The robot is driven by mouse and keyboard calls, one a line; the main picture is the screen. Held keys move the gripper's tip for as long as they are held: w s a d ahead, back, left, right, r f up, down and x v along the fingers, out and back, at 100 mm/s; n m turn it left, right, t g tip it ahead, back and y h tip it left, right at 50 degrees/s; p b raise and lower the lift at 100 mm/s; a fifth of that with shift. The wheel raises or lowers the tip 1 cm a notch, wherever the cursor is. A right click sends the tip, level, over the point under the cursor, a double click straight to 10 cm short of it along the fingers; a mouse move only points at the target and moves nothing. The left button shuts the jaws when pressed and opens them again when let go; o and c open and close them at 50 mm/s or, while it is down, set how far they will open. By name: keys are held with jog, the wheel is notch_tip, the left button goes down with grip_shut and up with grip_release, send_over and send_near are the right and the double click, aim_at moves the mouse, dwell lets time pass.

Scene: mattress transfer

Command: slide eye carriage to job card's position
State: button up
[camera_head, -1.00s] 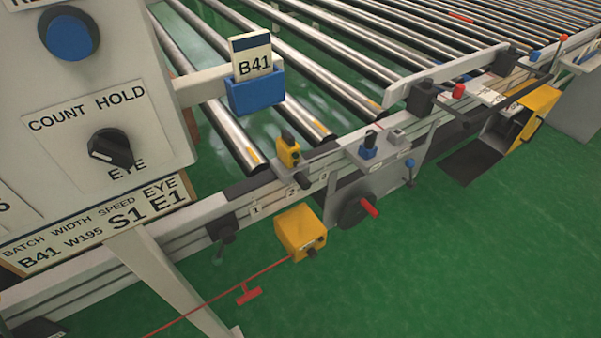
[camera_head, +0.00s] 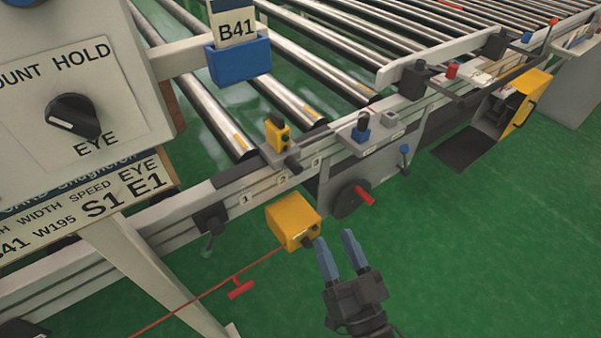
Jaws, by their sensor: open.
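The eye carriage (camera_head: 279,134), a small yellow sensor on a dark mount with a black knob (camera_head: 292,163), sits on the conveyor's side rail. It stands above the marks, around 2 and 3; its exact position is hard to tell. The rail carries the marks 1 (camera_head: 245,199), 2 (camera_head: 282,182) and 3 (camera_head: 315,163). The job card (camera_head: 95,215) at the left reads B41, W195, S1 and E1, with E1 under EYE. My gripper (camera_head: 338,247) is open and empty, with blue fingers pointing up toward the rail. It is below and right of the carriage, apart from it.
A yellow box (camera_head: 294,221) with a red pull cord (camera_head: 239,288) hangs below the rail, just left of my fingers. A crank wheel with a red handle (camera_head: 366,198) is above them. A dark clamp (camera_head: 211,222) is left of mark 1. Green floor is clear at the lower right.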

aim_at(299, 172)
jog(key=shift+w+a+r+n+y+b, duration=0.25)
jog(key=shift+w+a+r+n+y, duration=0.55)
jog(key=shift+w, duration=1.85)
jog(key=shift+w+a+r+n+y+b, duration=0.15)
jog(key=shift+w+a+r+y, duration=0.35)
jog(key=shift+w+a, duration=1.45)
jog(key=shift+w+a+r+n+y+b, duration=0.3)
jog(key=shift+w+r+y, duration=0.35)
jog(key=shift+w, duration=2.7)
jog(key=shift+f, duration=0.1)
jog(key=shift+c, duration=0.2)
grip_shut()
